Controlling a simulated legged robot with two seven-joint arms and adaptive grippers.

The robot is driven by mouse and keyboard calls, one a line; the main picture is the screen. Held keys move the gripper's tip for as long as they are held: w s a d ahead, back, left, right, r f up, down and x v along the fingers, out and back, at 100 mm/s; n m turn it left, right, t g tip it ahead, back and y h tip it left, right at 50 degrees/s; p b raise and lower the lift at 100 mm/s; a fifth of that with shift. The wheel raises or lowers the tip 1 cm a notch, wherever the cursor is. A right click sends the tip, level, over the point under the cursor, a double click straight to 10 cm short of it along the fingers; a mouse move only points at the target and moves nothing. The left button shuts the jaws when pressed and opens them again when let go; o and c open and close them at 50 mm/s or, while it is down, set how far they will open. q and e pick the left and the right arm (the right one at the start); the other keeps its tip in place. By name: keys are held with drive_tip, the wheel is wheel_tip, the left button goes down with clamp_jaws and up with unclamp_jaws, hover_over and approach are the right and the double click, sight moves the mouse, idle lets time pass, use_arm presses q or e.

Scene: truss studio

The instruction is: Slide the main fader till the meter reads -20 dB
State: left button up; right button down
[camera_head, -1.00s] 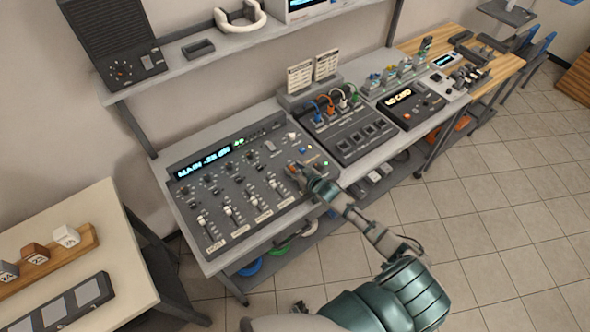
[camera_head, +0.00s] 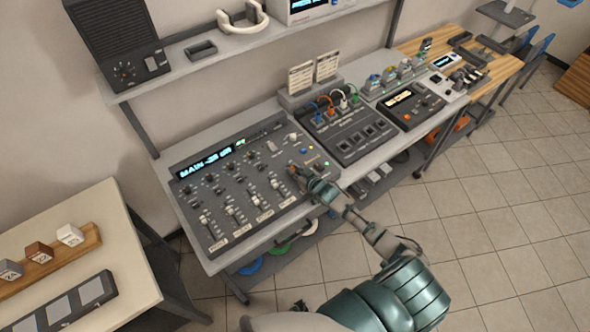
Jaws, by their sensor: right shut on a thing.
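The mixing console (camera_head: 222,196) lies on the grey desk, with rows of knobs and several white channel faders at its front. Its meter (camera_head: 204,163) shows blue text beginning "MAIN", which looks like -38 dB but is too small to read surely. Green bars (camera_head: 240,142) light up right of the text. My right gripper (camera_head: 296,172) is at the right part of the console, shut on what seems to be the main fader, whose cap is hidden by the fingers. My left gripper is not clearly in view.
A patch panel (camera_head: 352,134) with coloured cables stands right of the console, then a device with a lit display (camera_head: 400,97). A shelf (camera_head: 185,66) with a speaker (camera_head: 112,42) runs above. A side table (camera_head: 118,220) with small cubes stands at left.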

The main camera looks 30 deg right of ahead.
drive_tip(key=c, duration=1.1)
unclamp_jaws()
drive_tip(key=v, duration=1.2)
